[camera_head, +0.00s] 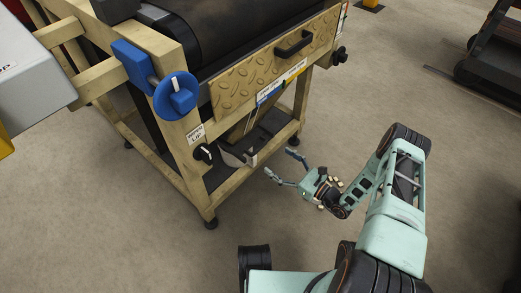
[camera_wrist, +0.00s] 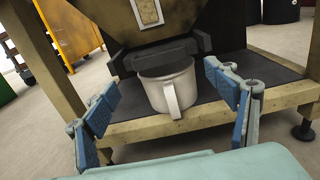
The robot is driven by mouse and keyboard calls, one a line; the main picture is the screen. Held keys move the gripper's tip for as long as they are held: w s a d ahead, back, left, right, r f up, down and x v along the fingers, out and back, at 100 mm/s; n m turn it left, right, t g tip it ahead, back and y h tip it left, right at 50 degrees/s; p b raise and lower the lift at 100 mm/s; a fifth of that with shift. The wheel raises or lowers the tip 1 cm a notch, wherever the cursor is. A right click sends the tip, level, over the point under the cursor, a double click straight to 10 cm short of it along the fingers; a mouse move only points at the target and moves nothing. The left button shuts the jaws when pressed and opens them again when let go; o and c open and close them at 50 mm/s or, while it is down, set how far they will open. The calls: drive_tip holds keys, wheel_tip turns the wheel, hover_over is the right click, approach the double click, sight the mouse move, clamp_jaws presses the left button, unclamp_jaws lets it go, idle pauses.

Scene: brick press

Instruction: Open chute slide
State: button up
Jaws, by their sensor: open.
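In the head view, the chute (camera_head: 238,128) is partly hidden behind the frame, and whether the slide is shut cannot be told.
The wooden machine frame (camera_head: 203,187) has legs beside the opening. A patterned panel with a black handle (camera_head: 293,43) is above it.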

sight(260, 149)
drive_tip(key=b+x, duration=0.2)
drive_tip(key=x, duration=0.7)
drive_tip(key=shift+w+a, duration=0.25)
drive_tip(key=shift+a, duration=0.1)
